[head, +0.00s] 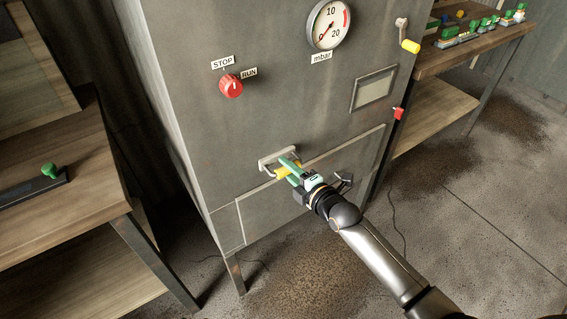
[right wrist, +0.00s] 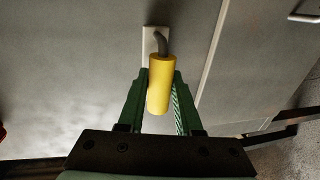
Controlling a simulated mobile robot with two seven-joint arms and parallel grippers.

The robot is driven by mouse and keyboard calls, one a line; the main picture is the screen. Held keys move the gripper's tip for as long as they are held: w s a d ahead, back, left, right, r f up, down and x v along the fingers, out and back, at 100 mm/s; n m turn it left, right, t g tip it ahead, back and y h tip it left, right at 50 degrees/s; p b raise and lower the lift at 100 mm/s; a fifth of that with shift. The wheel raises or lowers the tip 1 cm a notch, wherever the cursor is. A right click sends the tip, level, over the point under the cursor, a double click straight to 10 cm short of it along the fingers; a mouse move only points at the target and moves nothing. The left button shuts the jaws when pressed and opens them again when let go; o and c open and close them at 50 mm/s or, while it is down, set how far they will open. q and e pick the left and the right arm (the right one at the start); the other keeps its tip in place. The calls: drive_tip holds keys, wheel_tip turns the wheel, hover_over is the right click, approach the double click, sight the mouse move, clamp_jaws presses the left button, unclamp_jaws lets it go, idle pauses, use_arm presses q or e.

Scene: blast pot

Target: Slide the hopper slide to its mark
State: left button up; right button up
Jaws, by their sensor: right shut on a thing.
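My right gripper (head: 289,171) is at the front of the grey cabinet, shut on a yellow handle (head: 285,173). In the right wrist view the yellow handle (right wrist: 161,85) stands between the green fingers (right wrist: 160,103), on a bent grey rod from a pale plate (right wrist: 152,38). On the left bench lies a dark bar with a green knob (head: 49,170), which may be the hopper slide; no label shows and I cannot make out its mark. My left gripper is not in view.
The cabinet (head: 270,120) bears a red STOP/RUN knob (head: 231,85), an mbar gauge (head: 328,23) and a yellow-handled crank (head: 410,46). A wooden bench (head: 65,215) stands left. Another bench (head: 470,55) with green-topped parts stands behind right. The floor in front is open.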

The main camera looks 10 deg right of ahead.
clamp_jaws()
drive_tip(key=f+p+v, duration=0.1)
drive_tip(key=p+v, duration=0.3)
drive_tip(key=v, duration=0.2)
drive_tip(key=shift+s+d+f, duration=0.2)
drive_tip(key=shift+s+d, duration=0.05)
drive_tip(key=shift+s, duration=0.25)
drive_tip(key=o, duration=1)
unclamp_jaws()
drive_tip(key=shift+a, duration=0.1)
drive_tip(key=shift+c, duration=0.2)
drive_tip(key=shift+r, duration=0.1)
